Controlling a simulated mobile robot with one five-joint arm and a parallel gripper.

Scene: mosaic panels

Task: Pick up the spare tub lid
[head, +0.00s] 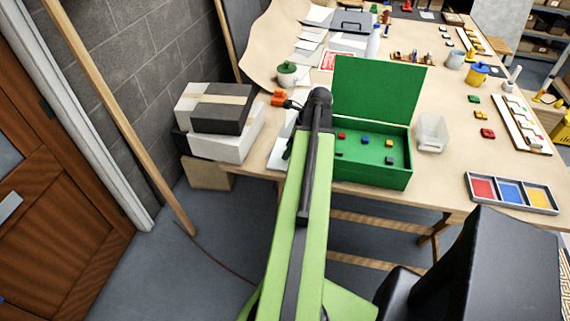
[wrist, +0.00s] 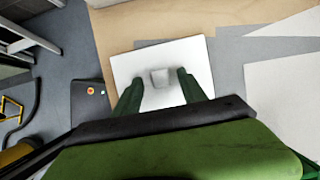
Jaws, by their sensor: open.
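The spare tub lid looks to be the flat white plate (wrist: 135,68) with a small raised grey-white knob (wrist: 161,77) in the wrist view. It lies on the table near an edge. My gripper (wrist: 157,84) is open, with one dark green finger on each side of the knob. I cannot tell whether the fingers touch it. In the head view, part of a white plate (head: 277,153) shows just left of my arm, which hides the rest of it and most of my gripper. A clear whitish tub (head: 431,134) stands right of the green box.
An open green box (head: 367,176) holding several small coloured blocks stands just right of my arm, its lid (head: 379,88) raised. Stacked cartons (head: 221,108) stand at the left. A three-colour tray (head: 511,190) lies at the table's front right. Pale sheets (wrist: 285,95) lie right of the lid.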

